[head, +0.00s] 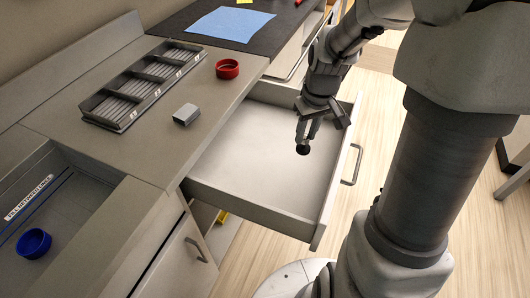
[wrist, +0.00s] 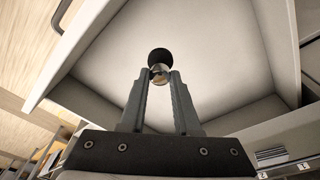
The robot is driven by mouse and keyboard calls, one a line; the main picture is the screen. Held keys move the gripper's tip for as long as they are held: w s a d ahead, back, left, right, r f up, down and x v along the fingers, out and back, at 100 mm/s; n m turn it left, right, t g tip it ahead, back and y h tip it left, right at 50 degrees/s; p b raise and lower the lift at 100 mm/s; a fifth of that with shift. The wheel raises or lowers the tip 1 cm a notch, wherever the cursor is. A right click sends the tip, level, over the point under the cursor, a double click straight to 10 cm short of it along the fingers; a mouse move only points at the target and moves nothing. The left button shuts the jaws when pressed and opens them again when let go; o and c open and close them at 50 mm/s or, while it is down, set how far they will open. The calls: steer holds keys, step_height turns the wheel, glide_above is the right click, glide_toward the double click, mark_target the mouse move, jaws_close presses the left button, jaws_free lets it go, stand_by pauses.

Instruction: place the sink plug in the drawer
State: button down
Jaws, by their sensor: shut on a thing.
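The sink plug (wrist: 160,60) is a small dark round piece with a shiny metal part, held between the fingertips of my gripper (wrist: 160,78) in the wrist view. In the head view my gripper (head: 305,138) points down over the open drawer (head: 248,160), with the dark plug (head: 303,149) at its tips. The drawer is pulled out below the counter, and its pale floor looks empty. The plug appears above the drawer floor; the exact gap is hard to tell.
On the counter (head: 150,150) are a grey slotted tray (head: 145,85), a small grey block (head: 186,114) and a red ring-shaped cup (head: 227,69). A blue cup (head: 34,243) sits in a recessed basin at left. A blue cloth (head: 230,24) lies at the back.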

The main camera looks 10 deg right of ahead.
steer(key=shift+w+a+f+b, duration=0.6)
steer(key=shift+w+a+f, duration=0.65)
steer(key=shift+f, duration=0.45)
steer(key=shift+w+a+f+b, duration=0.55)
steer(key=shift+w+a+f, duration=0.7)
steer(key=shift+f, duration=0.45)
steer(key=shift+w+a+f+b, duration=0.6)
steer(key=shift+w+a+f, duration=0.65)
steer(key=shift+f, duration=0.45)
steer(key=shift+s+a, duration=0.1)
steer(key=shift+s, duration=0.1)
steer(key=shift+f, duration=0.15)
steer(key=c, duration=0.6)
jaws_free()
